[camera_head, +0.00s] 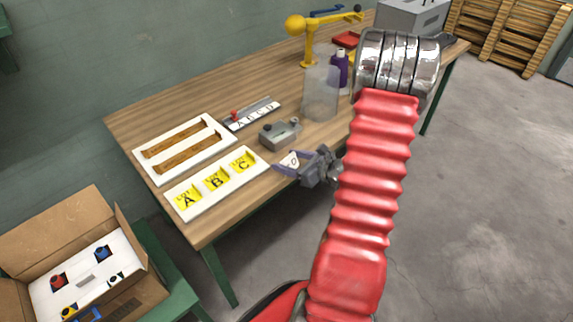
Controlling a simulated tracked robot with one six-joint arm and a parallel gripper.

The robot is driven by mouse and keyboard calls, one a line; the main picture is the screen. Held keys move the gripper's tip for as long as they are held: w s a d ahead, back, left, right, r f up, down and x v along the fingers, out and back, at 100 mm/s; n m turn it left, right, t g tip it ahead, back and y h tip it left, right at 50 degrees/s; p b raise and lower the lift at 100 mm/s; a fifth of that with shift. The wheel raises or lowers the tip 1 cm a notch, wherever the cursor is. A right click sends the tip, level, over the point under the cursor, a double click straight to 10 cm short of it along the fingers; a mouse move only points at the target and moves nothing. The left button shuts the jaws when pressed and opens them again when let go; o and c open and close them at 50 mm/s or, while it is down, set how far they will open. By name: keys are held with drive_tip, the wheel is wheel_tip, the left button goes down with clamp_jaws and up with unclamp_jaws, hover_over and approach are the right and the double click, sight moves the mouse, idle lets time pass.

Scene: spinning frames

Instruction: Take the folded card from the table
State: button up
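A small white card (289,159) with a dark mark stands near the front edge of the wooden table (240,97), just right of a white board with yellow lot cards. I take it for the folded card, but its fold is too small to make out. My gripper (292,163) is at the card from the right, pointing left. Its fingers look spread, with the card between or just behind them. I cannot tell whether they touch it. The gripper hides part of the card.
The white board (220,195) with yellow cards A, B and C lies close to the left. A grey box-like device (280,134) and a clear container (320,95) stand behind the gripper. A slotted white board (185,150) and a lettered rack (252,115) lie further back.

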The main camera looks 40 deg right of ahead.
sight(289, 160)
drive_tip(key=c, duration=0.6)
drive_tip(key=shift+r, duration=0.1)
drive_tip(key=shift+r, duration=4.9)
